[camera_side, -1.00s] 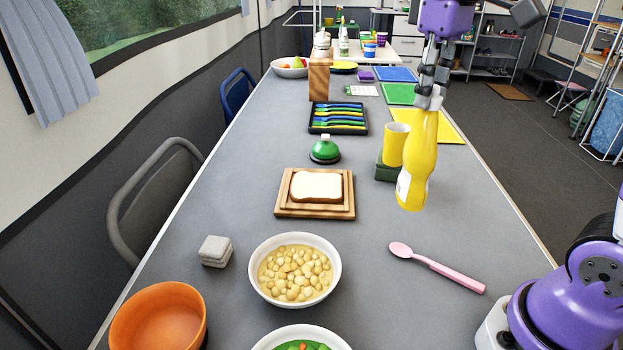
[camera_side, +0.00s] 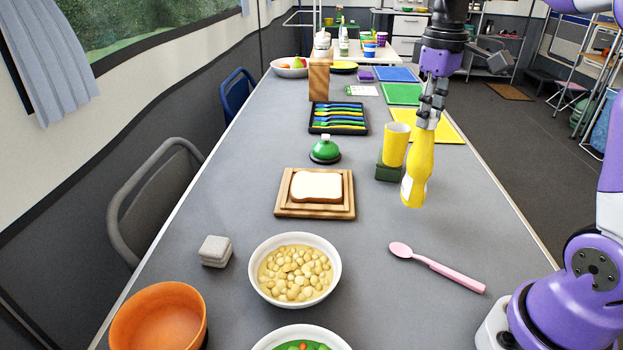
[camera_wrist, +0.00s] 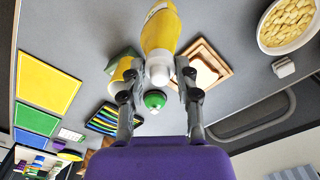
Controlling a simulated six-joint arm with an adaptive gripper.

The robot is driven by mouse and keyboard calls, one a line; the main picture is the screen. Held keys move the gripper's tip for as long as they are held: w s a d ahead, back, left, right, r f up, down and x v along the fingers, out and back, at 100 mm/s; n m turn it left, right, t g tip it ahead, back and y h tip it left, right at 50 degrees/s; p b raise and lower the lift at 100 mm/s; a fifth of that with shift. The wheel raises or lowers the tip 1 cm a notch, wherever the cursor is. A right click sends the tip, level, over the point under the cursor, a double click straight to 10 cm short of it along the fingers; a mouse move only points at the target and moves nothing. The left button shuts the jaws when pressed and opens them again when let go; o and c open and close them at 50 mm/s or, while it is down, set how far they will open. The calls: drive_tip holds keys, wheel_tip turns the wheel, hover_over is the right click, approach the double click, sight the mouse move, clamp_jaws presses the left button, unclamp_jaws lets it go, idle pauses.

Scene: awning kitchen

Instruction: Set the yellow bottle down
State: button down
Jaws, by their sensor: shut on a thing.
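The yellow bottle (camera_side: 417,175) hangs nearly upright in my gripper (camera_side: 429,112), which is shut on its top end. In the wrist view the bottle (camera_wrist: 161,30) points away from me, with its pale cap (camera_wrist: 159,70) between the fingers of my gripper (camera_wrist: 160,84). The bottle is over the right part of the grey table (camera_side: 365,270), in front of the yellow cup. I cannot tell whether its base touches the table.
A yellow cup (camera_side: 395,146) on a dark green block (camera_side: 388,172) stands close left of the bottle. A pink spoon (camera_side: 437,268) lies in front. Bread on a wooden board (camera_side: 314,210) and a bowl of chickpeas (camera_side: 293,238) are to the left. A yellow mat (camera_side: 442,134) lies behind.

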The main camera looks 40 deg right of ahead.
sight(427, 132)
drive_tip(key=shift+d+f, duration=0.15)
drive_tip(key=shift+f, duration=1.9)
drive_tip(key=c, duration=0.6)
unclamp_jaws()
drive_tip(key=shift+f, duration=0.15)
